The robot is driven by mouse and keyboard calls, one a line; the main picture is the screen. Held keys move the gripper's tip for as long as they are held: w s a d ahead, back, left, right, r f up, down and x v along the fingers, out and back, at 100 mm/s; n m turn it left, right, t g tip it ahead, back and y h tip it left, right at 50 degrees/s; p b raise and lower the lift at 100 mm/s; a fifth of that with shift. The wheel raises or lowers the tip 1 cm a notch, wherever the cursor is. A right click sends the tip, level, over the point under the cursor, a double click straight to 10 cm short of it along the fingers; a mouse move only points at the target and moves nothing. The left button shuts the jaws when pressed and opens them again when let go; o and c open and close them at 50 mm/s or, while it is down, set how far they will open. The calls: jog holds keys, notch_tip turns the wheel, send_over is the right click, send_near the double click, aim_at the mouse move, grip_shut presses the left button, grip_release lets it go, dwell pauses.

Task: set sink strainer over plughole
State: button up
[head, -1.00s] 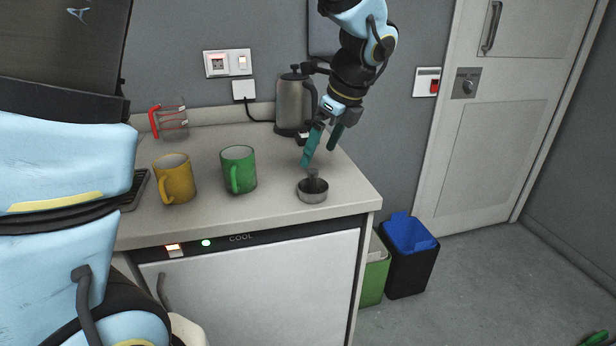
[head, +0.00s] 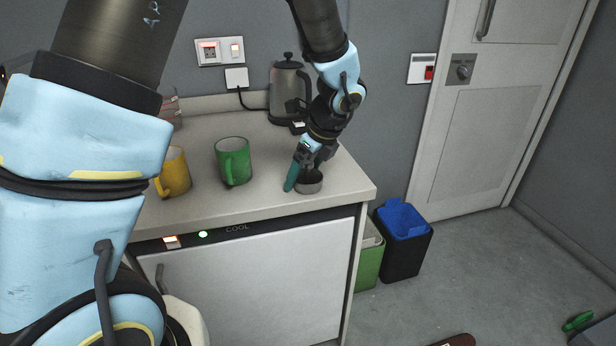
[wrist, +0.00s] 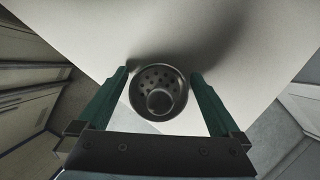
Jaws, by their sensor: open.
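The sink strainer (head: 309,184) is a small round metal cup on the worktop near its front right corner. In the wrist view the strainer (wrist: 159,92) shows its perforated bottom and a round central knob. My gripper (head: 303,184) is down at the strainer. In the wrist view my gripper (wrist: 162,80) is open, with one teal finger on each side of the strainer. The left fingertip is very close to the rim; I cannot tell whether it touches. The right fingertip stands slightly apart. No sink or plughole is in view.
A green mug (head: 234,162) and a yellow mug (head: 174,172) stand left of the strainer. A kettle (head: 285,90) stands behind my gripper. The worktop (head: 226,205) ends just right of the strainer. Bins (head: 403,240) stand on the floor beyond.

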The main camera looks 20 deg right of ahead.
jog(key=c, duration=1.3)
